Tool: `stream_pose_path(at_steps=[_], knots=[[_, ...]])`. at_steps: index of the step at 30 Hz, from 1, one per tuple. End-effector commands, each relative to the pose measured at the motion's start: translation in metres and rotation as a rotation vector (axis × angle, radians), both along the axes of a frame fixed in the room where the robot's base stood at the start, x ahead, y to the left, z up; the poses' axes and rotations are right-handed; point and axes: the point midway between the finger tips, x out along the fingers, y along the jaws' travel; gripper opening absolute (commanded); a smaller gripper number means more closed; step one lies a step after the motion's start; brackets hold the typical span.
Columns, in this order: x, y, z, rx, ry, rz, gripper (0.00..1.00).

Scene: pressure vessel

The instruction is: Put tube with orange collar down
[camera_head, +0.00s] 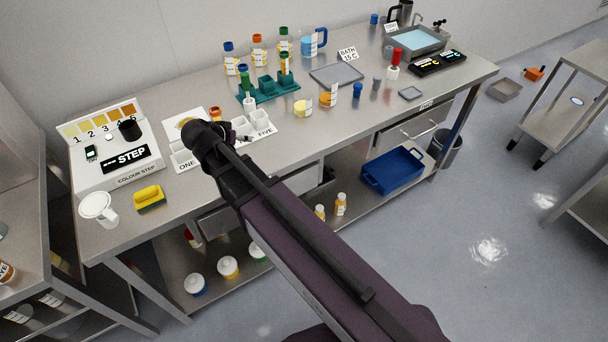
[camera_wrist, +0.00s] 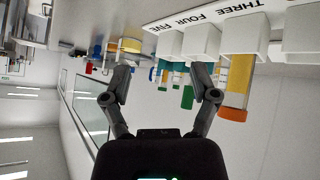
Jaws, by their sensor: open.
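The tube with the orange collar (camera_wrist: 238,80) stands in a cell of the white numbered rack (camera_wrist: 300,30), near the word THREE, in the inverted wrist view. Its orange end (camera_wrist: 233,114) points out of the cell. In the head view an orange top (camera_head: 216,113) shows just behind my wrist; the rest of it is hidden. My gripper (camera_wrist: 162,79) is open, with nothing between its fingers, and the tube is beside the right-hand finger in the wrist view. In the head view my gripper (camera_head: 243,138) is low over the white rack (camera_head: 263,131), partly hidden by my arm.
A green rack (camera_head: 268,91) with tubes stands behind the white rack, with several capped bottles beyond. A colour step board (camera_head: 118,170), white mug (camera_head: 98,208) and yellow sponge (camera_head: 149,197) are to the left. A grey tray (camera_head: 336,75) lies to the right.

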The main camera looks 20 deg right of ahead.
Motion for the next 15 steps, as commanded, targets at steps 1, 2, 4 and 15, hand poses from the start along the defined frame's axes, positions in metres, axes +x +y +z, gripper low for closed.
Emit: stream_pose_path(at_steps=[1,2,4,15], knots=[[-0.009,-0.019,-0.006,0.007,0.055,-0.003,0.77],[-0.013,-0.028,-0.009,0.012,0.089,0.001,0.77],[-0.023,-0.048,-0.017,0.027,0.169,0.015,0.77],[-0.088,-0.125,-0.048,0.187,0.525,0.169,0.77]])
